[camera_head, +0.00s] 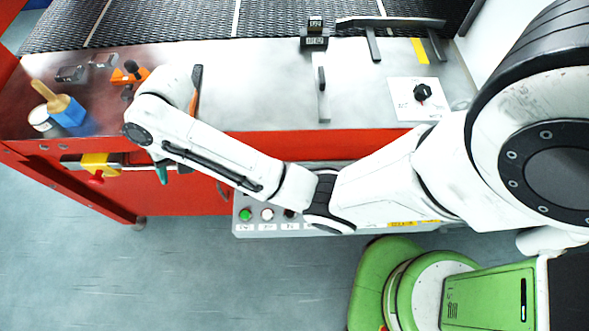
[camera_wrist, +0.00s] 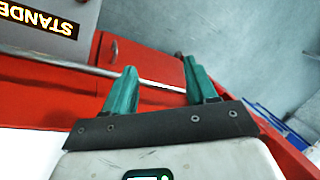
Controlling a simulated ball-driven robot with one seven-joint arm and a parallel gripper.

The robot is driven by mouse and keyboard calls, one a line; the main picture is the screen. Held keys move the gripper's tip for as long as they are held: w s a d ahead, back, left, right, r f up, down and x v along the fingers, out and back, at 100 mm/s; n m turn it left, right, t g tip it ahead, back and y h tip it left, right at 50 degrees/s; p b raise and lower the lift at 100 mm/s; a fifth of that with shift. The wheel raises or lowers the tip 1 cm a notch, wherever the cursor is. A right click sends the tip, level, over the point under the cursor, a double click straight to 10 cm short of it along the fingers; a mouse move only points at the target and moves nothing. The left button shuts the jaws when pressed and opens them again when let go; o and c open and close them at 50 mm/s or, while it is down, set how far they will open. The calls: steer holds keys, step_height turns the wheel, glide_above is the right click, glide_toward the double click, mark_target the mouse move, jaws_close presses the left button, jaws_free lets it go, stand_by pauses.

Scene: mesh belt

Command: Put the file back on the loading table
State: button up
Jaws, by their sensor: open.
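A long narrow tool with a dark upper part and an orange lower part, which looks like the file (camera_head: 197,78), lies on the steel loading table (camera_head: 255,80) in the head view. My arm passes close to it and hides part of it. My gripper (camera_head: 163,172) hangs down in front of the table's red front, lower than the tabletop. In the wrist view its teal fingers (camera_wrist: 160,85) are spread apart with nothing between them. Behind them are the red front and a metal rail. The wrist view does not show the file.
A metal gauge (camera_head: 322,90) and a knob plate (camera_head: 420,98) are further right. The mesh belt (camera_head: 180,20) runs behind.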

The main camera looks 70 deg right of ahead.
steer(key=s+a+f+n, duration=0.1)
steer(key=s+f, duration=0.2)
steer(key=s, duration=0.3)
steer(key=s+a+f+n, duration=0.1)
steer(key=s+f, duration=0.2)
steer(key=s, duration=0.3)
steer(key=s+d+n+h, duration=0.1)
steer(key=s+d, duration=0.2)
steer(key=s, duration=0.4)
steer(key=s+d+n+g+h, duration=0.1)
steer(key=s+d+n+h, duration=0.1)
steer(key=s, duration=0.5)
steer(key=shift+s+d+n, duration=0.3)
steer(key=shift+d, duration=0.55)
